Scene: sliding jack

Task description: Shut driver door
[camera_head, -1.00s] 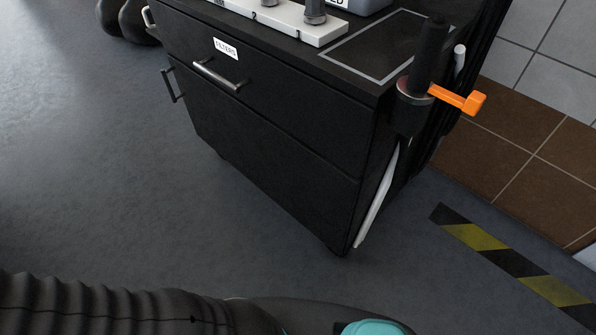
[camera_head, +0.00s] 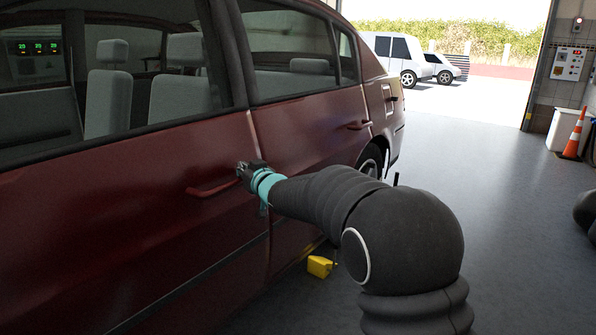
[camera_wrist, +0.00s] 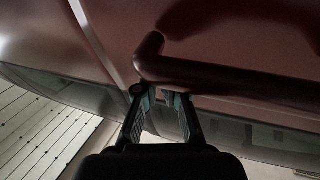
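The dark red car's front door (camera_head: 130,215) fills the left of the head view. Its bar handle (camera_head: 212,188) is near the door's rear edge. A seam separates it from the rear door (camera_head: 310,130); I cannot tell from here whether the front door stands slightly ajar. My gripper (camera_head: 243,170) is at the rear end of the front handle. In the wrist view, my gripper's two fingers (camera_wrist: 160,94) are apart with a gap between them, their tips close to the bent end of the handle (camera_wrist: 225,78). Whether they touch it is unclear.
A yellow block (camera_head: 320,266) lies on the floor beside the car, below my arm. The grey floor (camera_head: 490,200) to the right is mostly clear. An orange cone (camera_head: 575,135) and a white bin (camera_head: 562,130) stand by the far right wall.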

